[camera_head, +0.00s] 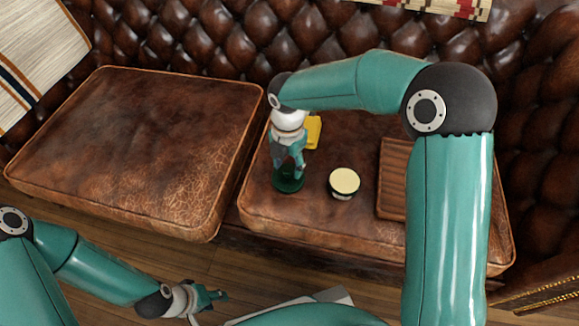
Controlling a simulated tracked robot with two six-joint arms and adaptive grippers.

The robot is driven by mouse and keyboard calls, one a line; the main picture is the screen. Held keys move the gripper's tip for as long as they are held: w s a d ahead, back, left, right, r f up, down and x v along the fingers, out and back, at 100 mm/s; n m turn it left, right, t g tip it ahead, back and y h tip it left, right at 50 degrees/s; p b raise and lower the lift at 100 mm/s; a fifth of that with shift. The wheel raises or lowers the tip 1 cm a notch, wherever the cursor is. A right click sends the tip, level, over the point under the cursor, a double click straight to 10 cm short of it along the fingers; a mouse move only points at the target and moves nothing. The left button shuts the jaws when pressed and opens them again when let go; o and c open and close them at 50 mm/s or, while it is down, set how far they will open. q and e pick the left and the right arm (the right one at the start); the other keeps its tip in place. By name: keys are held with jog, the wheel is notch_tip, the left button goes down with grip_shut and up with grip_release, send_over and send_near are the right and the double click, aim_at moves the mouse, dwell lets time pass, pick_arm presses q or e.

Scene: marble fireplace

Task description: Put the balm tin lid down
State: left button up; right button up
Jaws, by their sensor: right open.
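The dark green round balm tin lid (289,184) lies on the right leather seat cushion. My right gripper (289,170) points down at it, open, with its fingertips right over the lid. The fingers hide part of the lid, and I cannot tell whether they touch it. The balm tin (344,182), dark-sided with a pale cream top, stands on the cushion just right of the lid. My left gripper (218,296) hangs low in front of the sofa, away from the lid, and its jaws are too small to judge.
A yellow object (313,131) stands behind my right gripper. A ribbed brown wooden tray (393,178) lies to the right, partly hidden by my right arm. The left seat cushion (140,140) is bare. The tufted backrest (230,40) rises behind.

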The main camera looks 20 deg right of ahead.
aim_at(288, 170)
notch_tip(288, 170, up, 10)
jog(key=p, duration=0.3)
jog(key=shift+f, duration=0.15)
